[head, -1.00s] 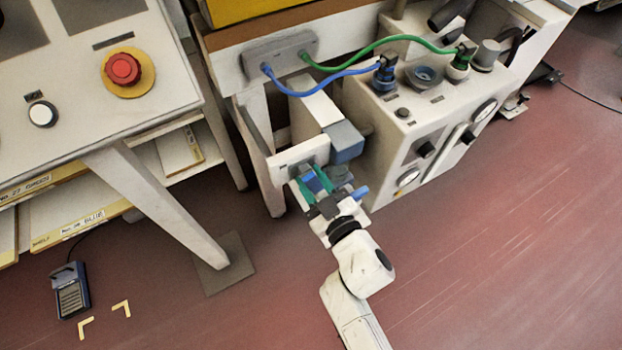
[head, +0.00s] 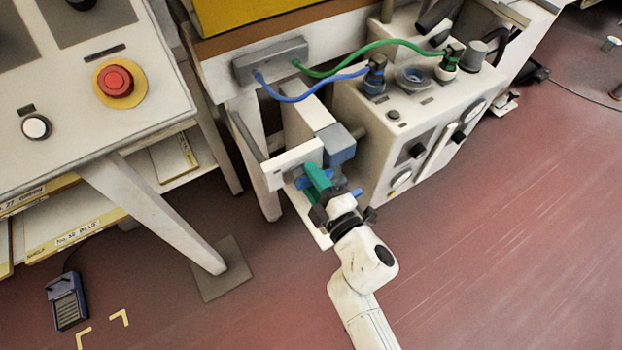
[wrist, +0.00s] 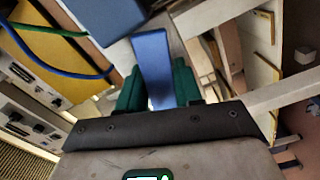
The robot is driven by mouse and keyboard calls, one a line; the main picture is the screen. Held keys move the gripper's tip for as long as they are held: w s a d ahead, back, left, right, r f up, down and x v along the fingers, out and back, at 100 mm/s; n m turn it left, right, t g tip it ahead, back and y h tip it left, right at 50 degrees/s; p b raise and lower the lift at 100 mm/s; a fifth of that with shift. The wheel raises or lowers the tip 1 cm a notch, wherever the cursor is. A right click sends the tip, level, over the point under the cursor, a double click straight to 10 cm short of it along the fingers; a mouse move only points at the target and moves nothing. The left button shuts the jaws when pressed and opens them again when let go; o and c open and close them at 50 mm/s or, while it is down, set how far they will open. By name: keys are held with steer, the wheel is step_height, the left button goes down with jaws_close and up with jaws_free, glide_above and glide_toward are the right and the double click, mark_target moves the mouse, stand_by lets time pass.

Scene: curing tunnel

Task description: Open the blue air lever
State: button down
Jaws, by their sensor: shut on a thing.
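The blue air lever (wrist: 152,58) stands between the two green fingers of my gripper (wrist: 157,80) in the wrist view. My gripper is shut on it. In the head view my gripper (head: 317,180) is at the white bracket plate (head: 290,166) beside the machine, below a blue-grey block (head: 338,144). There a green finger hides most of the lever, and only a small bit of blue shows at its left. Another short blue piece (head: 357,192) shows just right of the gripper.
A white control box (head: 372,125) with knobs and gauges stands to the right of my gripper, with blue (head: 300,97) and green (head: 370,50) hoses above it. A panel with a red button (head: 115,82) is at left. The floor at lower right is clear.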

steer(key=shift+r+n, duration=0.2)
steer(key=shift+n, duration=1.7)
steer(key=c, duration=0.8)
jaws_free()
steer(key=shift+r, duration=0.1)
steer(key=shift+c, duration=0.2)
steer(key=v, duration=1)
steer(key=shift+s+d, duration=0.3)
